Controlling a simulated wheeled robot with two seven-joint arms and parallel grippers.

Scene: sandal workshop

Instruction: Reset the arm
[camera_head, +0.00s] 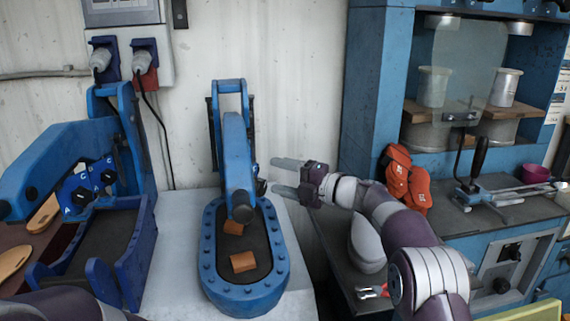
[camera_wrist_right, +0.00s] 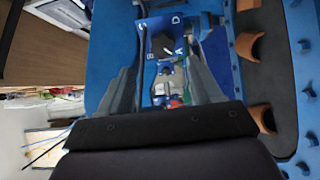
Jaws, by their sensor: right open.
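My right gripper (camera_head: 284,177) is open and empty. It comes in from the right in the head view and points left, beside the upright blue press arm (camera_head: 237,165) of the middle machine. In the right wrist view the two grey fingers of the gripper (camera_wrist_right: 165,85) stand apart, with a blue part bearing a dial (camera_wrist_right: 167,45) beyond them. My left gripper is not in view.
Another blue machine (camera_head: 45,165) stands at the left, with tan soles (camera_head: 42,214) beside it. Orange gloves (camera_head: 407,180) lie on the right bench. A blue cabinet (camera_head: 372,90) with cans and a lever tool (camera_head: 478,160) are farther right. The pale wall is behind.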

